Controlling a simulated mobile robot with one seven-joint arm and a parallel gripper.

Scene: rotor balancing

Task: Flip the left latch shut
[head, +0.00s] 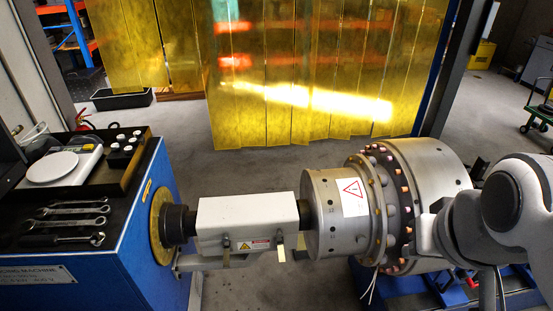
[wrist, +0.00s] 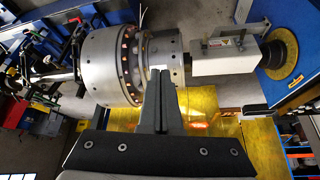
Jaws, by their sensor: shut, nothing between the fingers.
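The white cover box (head: 246,222) sits around the shaft between the blue machine and the rotor. The right latch (head: 281,249) is a similar tab at the right end of that edge. The exact latch angles are hard to tell. The cover also shows in the wrist view (wrist: 222,60), where its latches are too small to judge. My gripper (wrist: 161,74) is shut and empty, apart from the cover. In the head view my arm is to the right, before the rotor.
The large steel rotor (head: 336,222) with its bolted flange lies right of the cover. The blue machine (head: 120,268) stands at left, bearing wrenches (head: 68,224) and a scale (head: 53,167). Yellow strip curtains (head: 300,75) hang behind. Open floor lies behind the cover.

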